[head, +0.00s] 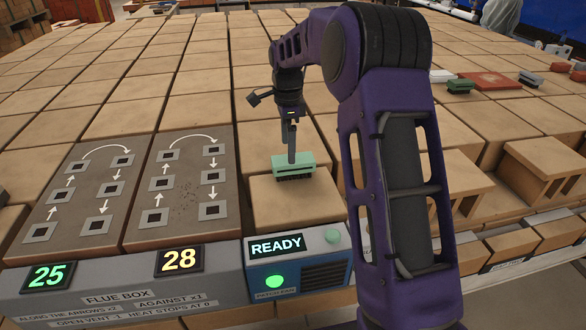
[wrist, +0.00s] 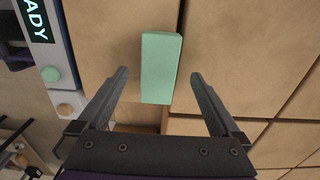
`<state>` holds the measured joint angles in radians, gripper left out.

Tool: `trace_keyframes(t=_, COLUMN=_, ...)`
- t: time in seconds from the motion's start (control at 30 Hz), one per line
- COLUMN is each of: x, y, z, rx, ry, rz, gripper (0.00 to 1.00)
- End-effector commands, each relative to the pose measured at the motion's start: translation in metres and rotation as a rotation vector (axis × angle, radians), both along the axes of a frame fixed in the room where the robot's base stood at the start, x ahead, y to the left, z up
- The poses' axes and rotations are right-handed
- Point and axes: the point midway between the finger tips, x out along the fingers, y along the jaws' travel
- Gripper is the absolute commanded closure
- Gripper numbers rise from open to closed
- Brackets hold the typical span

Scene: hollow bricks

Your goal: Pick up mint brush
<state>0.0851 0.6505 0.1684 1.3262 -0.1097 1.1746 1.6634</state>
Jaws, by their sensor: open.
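The mint brush (head: 294,166) lies on a tan block just behind the READY box, with dark bristles facing down. In the wrist view the mint brush (wrist: 160,68) shows as a plain green bar, lying between the lines of the two fingers and a little beyond their tips. My gripper (head: 291,155) is directly over it in the head view. In the wrist view my gripper (wrist: 160,75) is open, with one finger on each side of the bar and clear gaps to both. Whether the fingertips reach down beside the brush I cannot tell.
The READY box (head: 298,259) with a green button stands in front of the brush. The flue box (head: 120,290) with arrow-marked panels is to the left. Other brushes (head: 460,86) and a red slab (head: 490,82) lie at the back right. Tan blocks surround the brush.

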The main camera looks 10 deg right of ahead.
Motion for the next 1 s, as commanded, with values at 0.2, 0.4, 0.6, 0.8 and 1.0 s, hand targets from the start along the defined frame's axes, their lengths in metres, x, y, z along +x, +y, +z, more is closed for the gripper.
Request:
trace_keyframes(t=0.2, x=0.000, y=-0.001, z=-0.014, rx=0.000, ry=0.000, rz=0.000, gripper=0.00)
trace_keyframes(t=0.4, x=-0.001, y=-0.009, z=-0.034, rx=0.000, ry=0.002, rz=-0.002, gripper=0.00)
trace_keyframes(t=0.6, x=-0.002, y=-0.012, z=-0.062, rx=0.000, ry=0.000, rz=0.001, gripper=0.00)
trace_keyframes(t=0.8, x=-0.001, y=-0.012, z=-0.065, rx=-0.001, ry=-0.001, rz=0.001, gripper=0.00)
trace_keyframes(t=1.0, x=-0.001, y=-0.012, z=-0.064, rx=-0.001, ry=-0.001, rz=0.001, gripper=0.27)
